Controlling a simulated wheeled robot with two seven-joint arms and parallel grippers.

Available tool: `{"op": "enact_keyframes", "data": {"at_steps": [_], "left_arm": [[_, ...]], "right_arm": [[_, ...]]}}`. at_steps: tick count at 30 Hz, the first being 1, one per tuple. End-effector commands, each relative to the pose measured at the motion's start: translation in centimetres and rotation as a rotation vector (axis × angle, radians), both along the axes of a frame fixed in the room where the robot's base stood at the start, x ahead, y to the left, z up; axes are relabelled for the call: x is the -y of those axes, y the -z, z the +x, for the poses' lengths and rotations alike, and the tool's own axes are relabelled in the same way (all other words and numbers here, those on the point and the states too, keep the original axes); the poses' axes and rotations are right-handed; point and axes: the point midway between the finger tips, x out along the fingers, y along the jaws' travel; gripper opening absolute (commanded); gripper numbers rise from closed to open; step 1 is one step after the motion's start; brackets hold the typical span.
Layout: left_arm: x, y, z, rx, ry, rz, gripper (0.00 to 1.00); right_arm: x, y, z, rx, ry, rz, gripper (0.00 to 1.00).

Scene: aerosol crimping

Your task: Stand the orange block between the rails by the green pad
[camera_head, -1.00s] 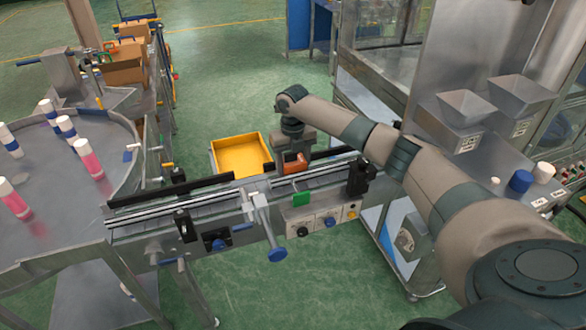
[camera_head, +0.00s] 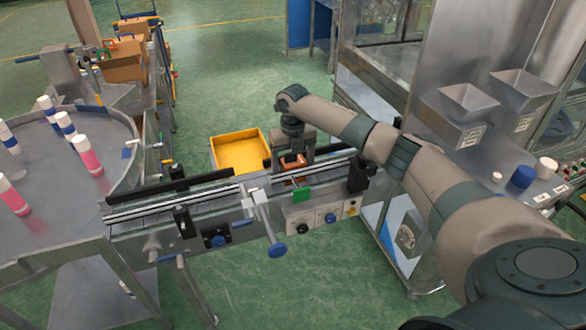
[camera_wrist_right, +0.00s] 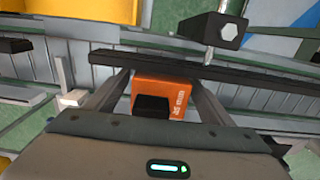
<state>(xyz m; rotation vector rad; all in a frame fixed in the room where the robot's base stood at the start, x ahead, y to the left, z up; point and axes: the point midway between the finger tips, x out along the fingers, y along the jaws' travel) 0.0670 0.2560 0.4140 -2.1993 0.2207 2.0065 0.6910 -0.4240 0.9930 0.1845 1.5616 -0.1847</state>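The orange block (camera_head: 291,164) is at the conveyor rails, just behind the green pad (camera_head: 301,195). My right gripper (camera_head: 293,161) points down over it. In the right wrist view, the orange block (camera_wrist_right: 176,87) shows a dark square and pale lettering. It lies between the two grey fingers (camera_wrist_right: 161,84), whose tips appear to meet its sides. The block's lower part is hidden, so I cannot tell if it touches the belt. My left gripper is not in view.
A dark rail (camera_head: 185,187) runs along the conveyor's far side. A black clamp block (camera_head: 360,174) stands to the right. A blue-knobbed handle (camera_head: 277,250) projects at the front. A yellow bin (camera_head: 240,152) lies behind. A round table with bottles (camera_head: 88,156) is at left.

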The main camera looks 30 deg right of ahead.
Motion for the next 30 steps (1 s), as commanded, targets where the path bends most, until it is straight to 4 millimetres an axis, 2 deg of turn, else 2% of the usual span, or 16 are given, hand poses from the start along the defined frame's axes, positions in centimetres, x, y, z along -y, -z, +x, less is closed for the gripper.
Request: {"op": "enact_keyframes", "data": {"at_steps": [11,17,23,30], "left_arm": [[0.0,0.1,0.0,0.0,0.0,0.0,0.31],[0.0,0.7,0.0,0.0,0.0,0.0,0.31],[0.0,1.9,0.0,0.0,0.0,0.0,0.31],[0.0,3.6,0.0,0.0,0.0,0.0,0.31]], "right_arm": [[0.0,-0.1,0.0,0.0,0.0,0.0,0.76],[0.0,-1.4,0.1,0.001,0.001,0.0,0.76],[0.0,-4.3,0.1,0.004,-0.001,0.0,0.76],[0.0,-9.1,0.1,0.005,0.0,0.0,0.76]]}}
